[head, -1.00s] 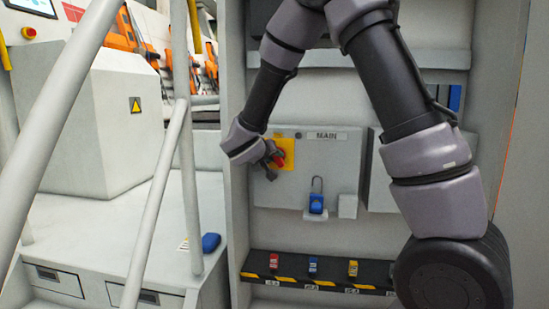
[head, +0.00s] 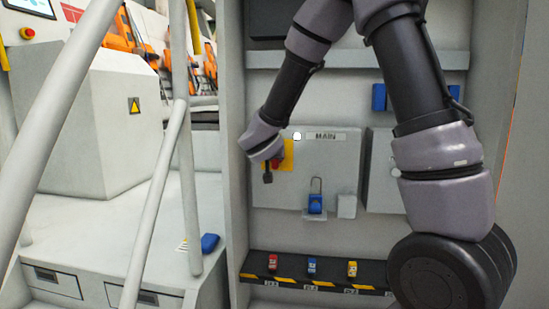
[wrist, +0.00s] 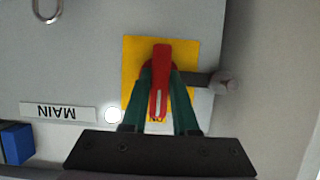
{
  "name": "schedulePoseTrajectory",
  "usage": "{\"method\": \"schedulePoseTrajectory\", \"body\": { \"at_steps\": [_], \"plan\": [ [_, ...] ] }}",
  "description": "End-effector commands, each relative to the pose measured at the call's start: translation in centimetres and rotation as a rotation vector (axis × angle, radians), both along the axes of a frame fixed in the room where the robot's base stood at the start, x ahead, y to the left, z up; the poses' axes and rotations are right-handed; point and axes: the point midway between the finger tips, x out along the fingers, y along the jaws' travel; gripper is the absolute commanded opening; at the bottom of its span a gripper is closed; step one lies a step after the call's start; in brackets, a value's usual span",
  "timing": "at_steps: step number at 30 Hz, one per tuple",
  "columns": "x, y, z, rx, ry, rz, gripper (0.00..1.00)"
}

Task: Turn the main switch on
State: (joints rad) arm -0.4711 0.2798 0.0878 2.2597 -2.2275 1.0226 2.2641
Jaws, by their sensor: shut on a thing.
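The main switch has a red handle (wrist: 160,80) on a yellow plate (wrist: 132,55). It sits on a grey box with a MAIN label (head: 325,136). In the wrist view, the handle stands upright, square to the label's text. My gripper (wrist: 161,88) has its two green fingers shut on the handle, one on each side. In the head view, my gripper (head: 268,177) and wrist hide part of the switch and yellow plate (head: 289,155). A round lamp (head: 297,135) beside the label glows white, also in the wrist view (wrist: 112,115).
A stair handrail (head: 160,195) stands at the left. A grey bar (wrist: 205,80) sticks out beside the switch.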

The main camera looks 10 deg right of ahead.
Motion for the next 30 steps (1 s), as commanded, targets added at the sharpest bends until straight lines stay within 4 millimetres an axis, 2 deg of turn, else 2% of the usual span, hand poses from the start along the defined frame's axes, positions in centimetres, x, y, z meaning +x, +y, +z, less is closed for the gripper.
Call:
{"method": "schedulePoseTrajectory", "body": {
  "at_steps": [11,12,13,14,24,30],
  "plan": [
    [-0.1,0.0,-0.2,0.003,0.003,0.000,0.00],
    [-0.1,0.0,-0.2,0.003,0.003,0.000,0.43],
    [-0.1,0.0,-0.2,0.003,0.003,0.000,0.54],
    [-0.1,0.0,-0.2,0.003,0.002,0.000,0.57],
    [-0.2,0.1,0.1,0.004,0.000,0.001,0.57],
    [-2.7,0.9,1.2,0.005,-0.002,0.002,0.57]
  ]
}}
